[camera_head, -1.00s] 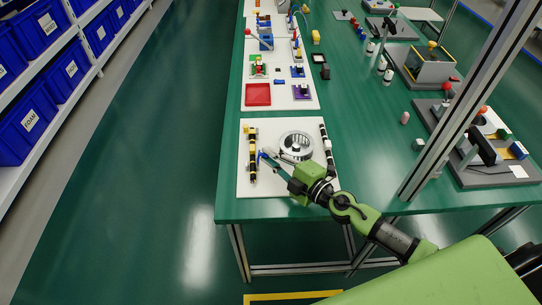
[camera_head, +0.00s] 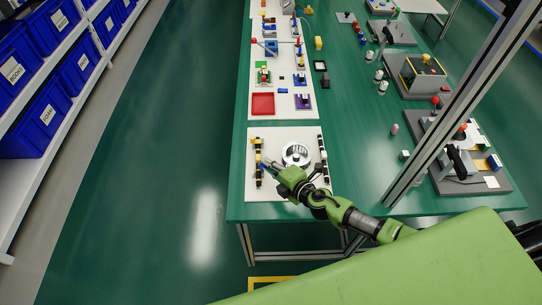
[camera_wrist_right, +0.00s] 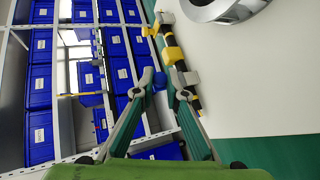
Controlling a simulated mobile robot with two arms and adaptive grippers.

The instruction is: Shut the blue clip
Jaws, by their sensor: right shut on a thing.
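The small blue clip (camera_wrist_right: 160,80) sits on a black rod (camera_wrist_right: 190,88) with yellow and light pieces in the wrist view. My right gripper (camera_wrist_right: 165,90) has its fingertips on either side of the clip and is shut on it. In the head view, my right gripper (camera_head: 266,166) is at the rod (camera_head: 259,176), on the left of a white board (camera_head: 285,192). The clip is small there and mostly hidden by the fingers, so I cannot tell how far its jaw is closed. My left gripper is not in view.
A silver round part (camera_head: 297,154) stands in the middle of the board. A second black-and-white rod (camera_head: 323,160) lies to its right. A red tray (camera_head: 263,104) is on the board behind. Blue bins (camera_head: 40,118) fill shelves across the aisle.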

